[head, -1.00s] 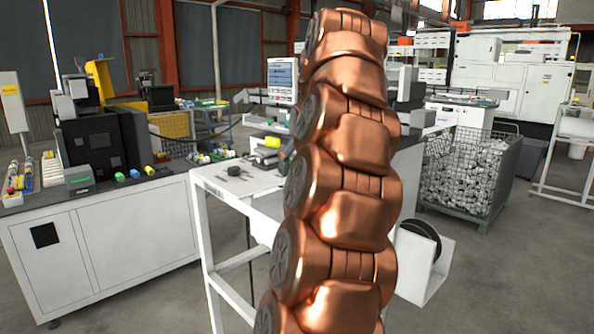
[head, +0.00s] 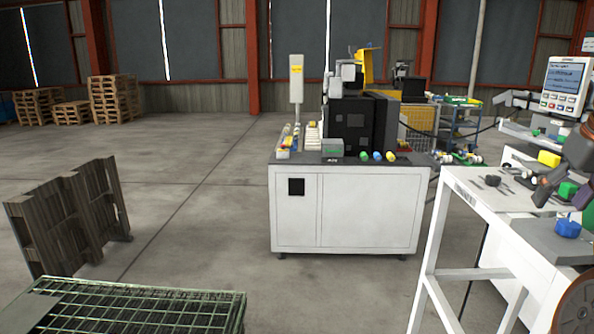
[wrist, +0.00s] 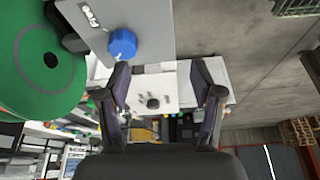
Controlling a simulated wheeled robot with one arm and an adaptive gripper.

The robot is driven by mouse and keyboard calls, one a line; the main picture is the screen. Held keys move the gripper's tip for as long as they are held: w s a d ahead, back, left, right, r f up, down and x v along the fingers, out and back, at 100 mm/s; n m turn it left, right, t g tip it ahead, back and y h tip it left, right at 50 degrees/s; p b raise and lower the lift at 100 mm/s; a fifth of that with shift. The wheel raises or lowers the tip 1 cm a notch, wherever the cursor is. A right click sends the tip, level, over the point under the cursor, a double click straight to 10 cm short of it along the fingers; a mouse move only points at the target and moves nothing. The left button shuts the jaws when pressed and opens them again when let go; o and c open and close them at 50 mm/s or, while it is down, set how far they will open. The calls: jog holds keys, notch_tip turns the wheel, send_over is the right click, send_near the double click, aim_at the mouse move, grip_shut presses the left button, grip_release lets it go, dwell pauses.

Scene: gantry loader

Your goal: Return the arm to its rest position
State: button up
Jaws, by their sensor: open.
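My gripper (wrist: 161,72) shows in the wrist view with its two dark fingers spread apart and nothing held between them. Beyond the fingers lies a white table (wrist: 150,90) with a small dark object (wrist: 152,102) on it. A grey panel with a blue knob (wrist: 122,43) is above and left of the left finger; I cannot tell how far apart they are. In the head view my arm is no longer across the middle, and I cannot make out my gripper clearly.
A white cabinet (head: 345,215) carrying a black machine stands mid-view. A white stand (head: 470,205) is at right. The floor between cage and cabinet is clear.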

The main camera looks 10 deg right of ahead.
jog(key=w+a+f+n+g+y, duration=0.1)
jog(key=a+f+n, duration=0.1)
jog(key=a+f, duration=0.8)
jog(key=w+a+f+n+g+y, duration=0.1)
jog(key=w+a+f+n+g, duration=0.15)
jog(key=a, duration=1.25)
jog(key=s+a+f+g, duration=0.1)
jog(key=s+a+f, duration=0.5)
jog(key=s+f, duration=0.2)
jog(key=s+a+f+g, duration=0.1)
jog(key=s+a+f, duration=0.5)
jog(key=s+f, duration=0.3)
jog(key=shift+s+f+h, duration=0.25)
jog(key=shift+s+h, duration=0.05)
